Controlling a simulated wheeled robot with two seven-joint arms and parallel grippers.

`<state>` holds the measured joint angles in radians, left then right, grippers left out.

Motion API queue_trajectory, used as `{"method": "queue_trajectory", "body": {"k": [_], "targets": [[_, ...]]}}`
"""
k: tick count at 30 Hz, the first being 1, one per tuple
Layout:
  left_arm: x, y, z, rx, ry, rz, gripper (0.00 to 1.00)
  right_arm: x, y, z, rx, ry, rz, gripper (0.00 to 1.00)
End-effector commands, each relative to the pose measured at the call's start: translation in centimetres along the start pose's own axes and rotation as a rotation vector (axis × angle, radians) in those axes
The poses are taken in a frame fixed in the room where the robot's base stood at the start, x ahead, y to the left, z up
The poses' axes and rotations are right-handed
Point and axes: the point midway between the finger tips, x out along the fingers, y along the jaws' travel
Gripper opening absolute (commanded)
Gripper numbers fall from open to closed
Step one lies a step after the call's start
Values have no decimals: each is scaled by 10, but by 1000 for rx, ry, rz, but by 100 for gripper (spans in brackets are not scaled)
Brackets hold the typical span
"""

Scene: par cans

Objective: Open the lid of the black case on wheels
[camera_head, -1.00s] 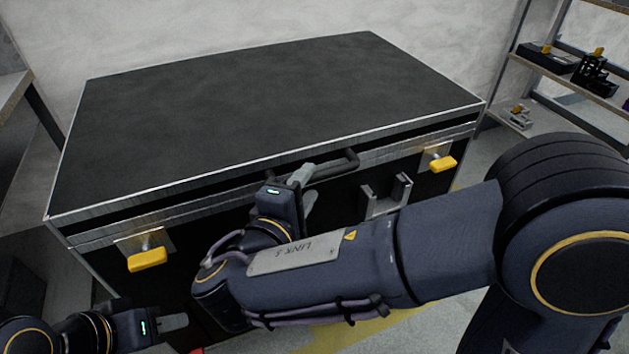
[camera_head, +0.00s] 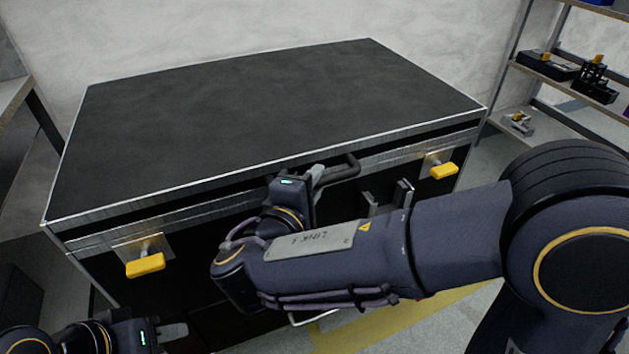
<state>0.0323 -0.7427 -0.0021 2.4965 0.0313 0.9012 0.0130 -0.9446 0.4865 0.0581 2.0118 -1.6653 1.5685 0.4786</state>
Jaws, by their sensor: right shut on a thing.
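The large black case (camera_head: 98,290) stands in front of me with its flat black lid (camera_head: 260,105) on top, edged in silver metal. The lid lies down or almost down; I cannot tell whether a small gap has opened at its front. A dark bar handle (camera_head: 342,170) sits on the front, at the lid edge. My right gripper (camera_head: 316,180) is shut on the handle's left part, and partly hides it. Yellow latches sit at the left (camera_head: 145,265) and right (camera_head: 444,171) of the front. My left gripper (camera_head: 175,333) is low at left, apart from the case; its jaw opening is unclear.
A shelf rack (camera_head: 560,85) with small dark devices stands at right. A table edge (camera_head: 15,100) shows at left. A pale wall (camera_head: 230,35) is behind the case. My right arm covers much of the lower front. Yellow floor marking (camera_head: 400,325) shows below.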

Motion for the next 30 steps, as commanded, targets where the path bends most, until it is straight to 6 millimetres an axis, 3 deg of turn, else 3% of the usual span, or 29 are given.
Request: {"method": "queue_trajectory", "body": {"k": [5, 11, 17, 30], "targets": [[-2, 1, -1, 0, 0, 0, 36, 0, 2, 0, -1, 0, -1, 0], [-17, 8, -9, 0, 0, 0, 36, -2, 20, 2, -16, -1, -17, 0], [-54, 25, -27, 0, 0, 0, 36, -5, 63, 5, -58, -2, -61, 0], [-166, 76, -84, 0, 0, 0, 36, 1, 187, -1, -215, -2, -217, 0]]}}
